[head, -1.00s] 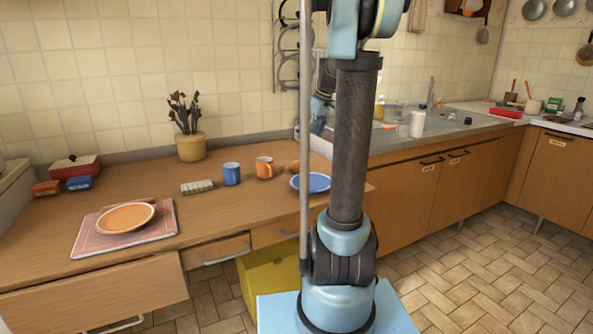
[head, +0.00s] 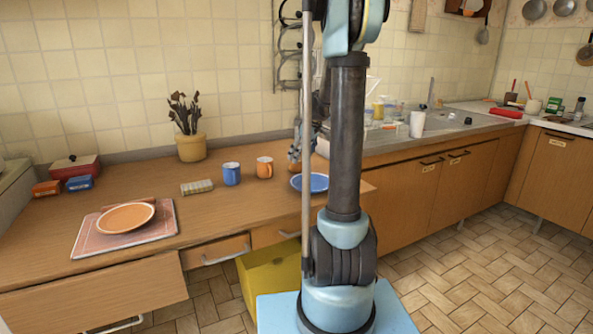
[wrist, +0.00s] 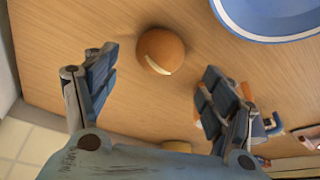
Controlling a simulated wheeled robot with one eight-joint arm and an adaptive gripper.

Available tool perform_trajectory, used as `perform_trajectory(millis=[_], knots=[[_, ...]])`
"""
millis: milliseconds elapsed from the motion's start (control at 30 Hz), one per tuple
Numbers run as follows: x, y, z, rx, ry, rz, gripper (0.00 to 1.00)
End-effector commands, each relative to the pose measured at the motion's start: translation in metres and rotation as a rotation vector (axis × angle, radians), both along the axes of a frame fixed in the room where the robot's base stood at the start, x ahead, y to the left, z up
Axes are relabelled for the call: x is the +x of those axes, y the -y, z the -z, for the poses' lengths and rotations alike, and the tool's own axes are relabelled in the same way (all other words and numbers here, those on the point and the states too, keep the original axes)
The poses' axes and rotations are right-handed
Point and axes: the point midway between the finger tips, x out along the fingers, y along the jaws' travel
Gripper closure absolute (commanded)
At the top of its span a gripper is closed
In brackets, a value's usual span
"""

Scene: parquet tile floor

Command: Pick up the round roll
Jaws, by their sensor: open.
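The round roll (wrist: 161,50) is a brown bun with a pale slash, lying on the wooden counter in the wrist view. My gripper (wrist: 156,72) is open, with one dark blue finger to each side of the roll's near side. The roll is ahead of the fingertips and apart from both. In the head view my gripper (head: 296,153) is down near the counter, left of my arm column, and mostly covers the roll there.
A blue plate (head: 311,182) is close beside the roll; its rim shows in the wrist view (wrist: 222,22). An orange mug (head: 264,168) and a blue mug (head: 231,174) stand to the left. A sponge (head: 197,187) and a plant pot (head: 191,148) are further left.

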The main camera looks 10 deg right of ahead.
Motion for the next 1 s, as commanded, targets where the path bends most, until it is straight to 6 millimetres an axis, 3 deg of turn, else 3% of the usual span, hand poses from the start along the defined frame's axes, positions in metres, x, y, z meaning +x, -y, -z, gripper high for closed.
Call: perform_trajectory(millis=[233,533,900,1000], knots=[[0.003,-0.002,0.014,0.0,0.0,0.0,0.23],[0.012,-0.009,0.048,0.0,0.0,-0.001,0.23],[0.014,-0.011,0.054,0.0,0.0,0.0,0.23],[0.014,-0.011,0.054,0.0,0.0,0.0,0.46]])
